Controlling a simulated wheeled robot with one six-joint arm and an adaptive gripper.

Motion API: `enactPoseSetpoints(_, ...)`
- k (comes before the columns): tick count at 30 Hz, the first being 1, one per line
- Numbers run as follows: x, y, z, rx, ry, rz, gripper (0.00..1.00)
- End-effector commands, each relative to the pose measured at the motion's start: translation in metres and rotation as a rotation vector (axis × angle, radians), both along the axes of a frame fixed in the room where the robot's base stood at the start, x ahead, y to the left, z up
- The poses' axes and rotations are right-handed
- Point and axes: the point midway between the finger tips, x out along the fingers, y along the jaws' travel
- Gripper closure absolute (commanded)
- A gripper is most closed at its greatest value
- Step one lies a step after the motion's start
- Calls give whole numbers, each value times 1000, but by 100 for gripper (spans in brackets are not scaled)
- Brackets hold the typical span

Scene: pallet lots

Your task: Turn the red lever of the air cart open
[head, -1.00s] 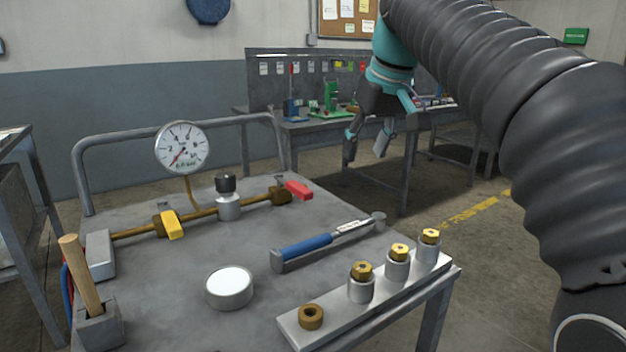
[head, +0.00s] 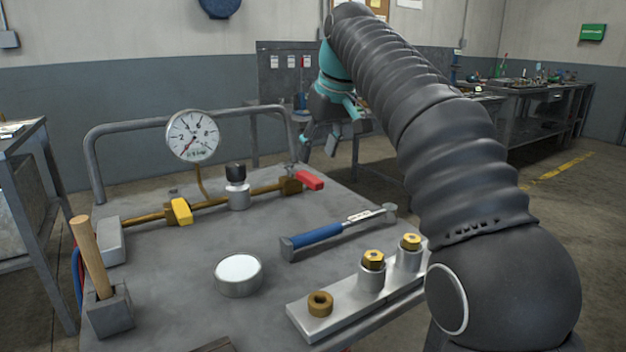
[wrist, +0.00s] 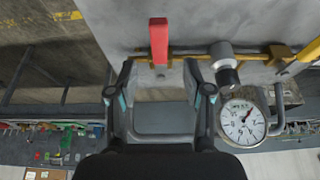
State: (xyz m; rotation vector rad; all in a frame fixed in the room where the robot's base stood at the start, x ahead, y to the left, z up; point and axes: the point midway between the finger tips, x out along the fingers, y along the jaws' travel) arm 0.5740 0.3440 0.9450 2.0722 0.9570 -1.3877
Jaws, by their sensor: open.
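The red lever (head: 309,178) sits at the right end of the brass pipe (head: 214,202) on the grey air cart (head: 200,268). In the wrist view the red lever (wrist: 158,40) stands beyond the fingertips, crossing the pipe's end, apart from the jaws. My gripper (head: 318,140) is open and empty, above and behind the cart's far right corner. In the wrist view my gripper (wrist: 158,66) has its two fingers spread either side of the lever's line. The yellow lever (head: 181,211) lies across the pipe at left. The gauge (head: 192,136) rises from the pipe.
A black-topped valve (head: 236,185) stands on the pipe left of the red lever. The cart's tubular handle (head: 130,127) runs along the far edge.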

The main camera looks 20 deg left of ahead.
Motion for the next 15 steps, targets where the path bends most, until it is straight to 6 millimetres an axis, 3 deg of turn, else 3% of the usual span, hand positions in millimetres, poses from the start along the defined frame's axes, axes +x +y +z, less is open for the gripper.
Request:
enactPoseSetpoints(1, 2, 3, -13, -1, 1, 0, 50)
enactPoseSetpoints(6, 9, 11, -39, -1, 1, 0, 50)
enactPoseSetpoints(15, 16, 19, -60, 1, -2, 0, 50)
